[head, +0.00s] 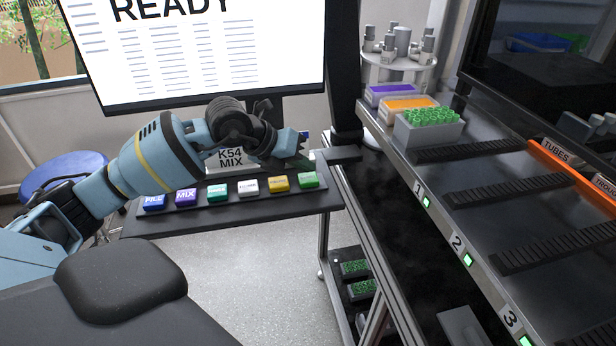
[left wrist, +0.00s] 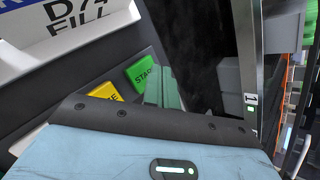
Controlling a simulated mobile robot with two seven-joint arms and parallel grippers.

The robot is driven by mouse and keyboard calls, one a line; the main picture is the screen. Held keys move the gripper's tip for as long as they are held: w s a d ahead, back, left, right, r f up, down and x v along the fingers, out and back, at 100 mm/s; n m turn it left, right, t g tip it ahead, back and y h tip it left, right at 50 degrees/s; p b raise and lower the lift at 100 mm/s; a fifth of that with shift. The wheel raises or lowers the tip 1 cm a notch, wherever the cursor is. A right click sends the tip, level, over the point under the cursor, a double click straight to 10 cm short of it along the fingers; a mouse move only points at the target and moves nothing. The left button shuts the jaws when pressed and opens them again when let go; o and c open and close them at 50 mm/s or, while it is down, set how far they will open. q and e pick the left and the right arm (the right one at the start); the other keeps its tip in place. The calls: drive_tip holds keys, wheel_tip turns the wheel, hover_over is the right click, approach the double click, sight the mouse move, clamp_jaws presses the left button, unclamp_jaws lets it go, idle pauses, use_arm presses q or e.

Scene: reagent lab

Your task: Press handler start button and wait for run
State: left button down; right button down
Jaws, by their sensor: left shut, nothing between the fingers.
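The monitor (head: 205,55) shows READY in large letters. Below it, a black panel (head: 235,204) carries a row of coloured buttons. The green start button (head: 308,180) is at the right end, beside a yellow button (head: 279,183). The left wrist view shows the green button (left wrist: 141,75), lettered STA, partly hidden by my gripper. My left gripper (head: 300,160) is shut and empty, above and behind the right end of the row. Its fingertips (left wrist: 163,88) appear just right of the green button; I cannot tell whether they touch it. My right gripper is out of view.
To the right is a metal deck (head: 440,185) with numbered lanes, lit green lamps and a rack of green-capped tubes (head: 430,128). A blue stool (head: 62,170) stands at left. Open floor lies below the panel.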

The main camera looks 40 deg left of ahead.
use_arm(q)
drive_tip(key=shift+f, duration=0.15)
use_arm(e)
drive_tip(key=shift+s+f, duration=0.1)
use_arm(q)
drive_tip(key=shift+f, duration=0.25)
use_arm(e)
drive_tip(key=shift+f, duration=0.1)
